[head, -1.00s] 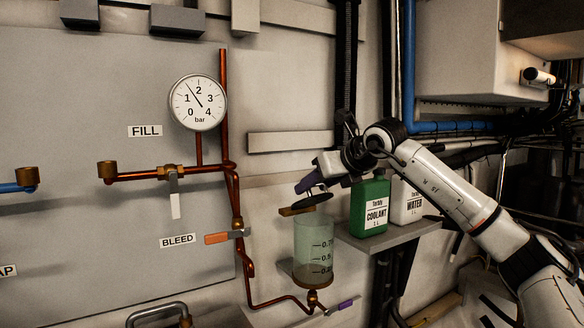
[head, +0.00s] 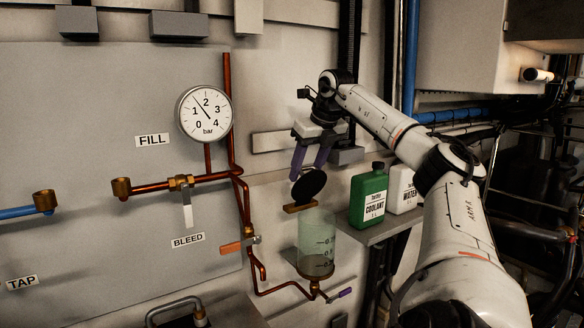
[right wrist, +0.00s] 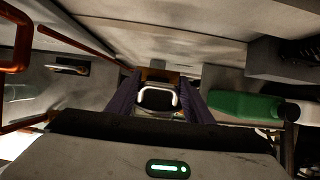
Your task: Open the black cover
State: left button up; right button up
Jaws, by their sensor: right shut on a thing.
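The black cover (head: 309,185) is a round dark disc. In the head view it stands steeply tilted up above the clear reservoir (head: 317,240), by a brass-coloured bracket (head: 300,207). The reservoir's top is uncovered, and it has a printed scale. My right gripper (head: 308,168) comes down from above, its purple fingers shut on the cover. The right wrist view shows the purple fingers (right wrist: 160,98) on either side of a dark shape; the grip itself is hard to make out there. My left gripper is not in view.
A green coolant bottle (head: 368,195) and a white water bottle (head: 402,188) stand on a shelf (head: 377,233) right of the reservoir. A pressure gauge (head: 206,114) and copper pipes (head: 150,187) are on the left. A purple-handled valve (head: 340,294) sits below the reservoir.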

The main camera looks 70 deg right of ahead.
jog(key=shift+d+r, duration=0.1)
jog(key=shift+d, duration=0.05)
jog(key=o, duration=1.2)
jog(key=shift+o, duration=0.2)
jog(key=v, duration=1)
jog(key=shift+s, duration=0.15)
